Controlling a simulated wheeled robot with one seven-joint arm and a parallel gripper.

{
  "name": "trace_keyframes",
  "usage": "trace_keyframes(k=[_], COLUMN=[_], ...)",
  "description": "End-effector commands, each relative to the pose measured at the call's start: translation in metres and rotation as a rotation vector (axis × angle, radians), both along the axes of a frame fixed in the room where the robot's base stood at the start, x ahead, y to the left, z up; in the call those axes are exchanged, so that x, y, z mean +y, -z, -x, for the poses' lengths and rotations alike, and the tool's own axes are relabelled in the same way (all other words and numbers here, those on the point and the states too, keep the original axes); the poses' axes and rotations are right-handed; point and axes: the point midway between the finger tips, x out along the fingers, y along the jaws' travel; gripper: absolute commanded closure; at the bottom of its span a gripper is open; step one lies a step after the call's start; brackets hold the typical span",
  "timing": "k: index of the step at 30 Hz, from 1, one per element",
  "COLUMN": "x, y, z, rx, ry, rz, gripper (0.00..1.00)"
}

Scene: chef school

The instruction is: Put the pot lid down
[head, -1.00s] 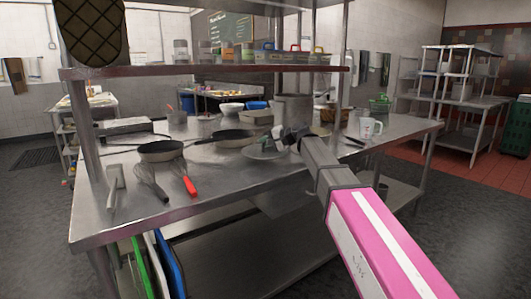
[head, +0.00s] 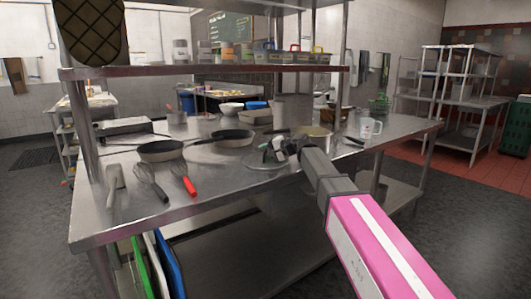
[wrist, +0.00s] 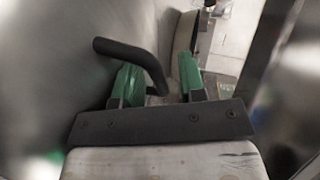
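The pot lid (head: 262,164) is a grey metal disc low on the steel counter, near its front middle; it looks flat, and my gripper hides part of it. My gripper (head: 270,154) is right over the lid. In the wrist view, the lid's black curved handle (wrist: 128,50) reaches down between the two green fingers of my gripper (wrist: 160,75). The fingers stand apart, with gaps beside the handle, so the gripper looks open around it. A pot (head: 313,138) with a pale rim stands just behind my wrist, partly hidden.
A clear measuring jug (head: 370,128) stands to the right. A tall pot (head: 294,108) stands behind. A shelf (head: 200,72) spans above. The front counter strip is clear.

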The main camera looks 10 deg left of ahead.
Motion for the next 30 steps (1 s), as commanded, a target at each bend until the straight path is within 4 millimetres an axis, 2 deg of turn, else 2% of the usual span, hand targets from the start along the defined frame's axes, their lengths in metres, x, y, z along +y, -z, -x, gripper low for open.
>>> trace_keyframes(k=[8,11,24,30], x=[0.000,-0.007,-0.082,-0.104], y=[-0.002,-0.005,-0.032,-0.039], z=[0.000,0.002,0.021,0.026], rx=[0.000,0.000,-0.002,0.000], ry=[0.000,0.001,0.002,0.000], rz=[0.000,0.000,0.000,0.000], gripper=[0.63,0.63,0.63,0.63])
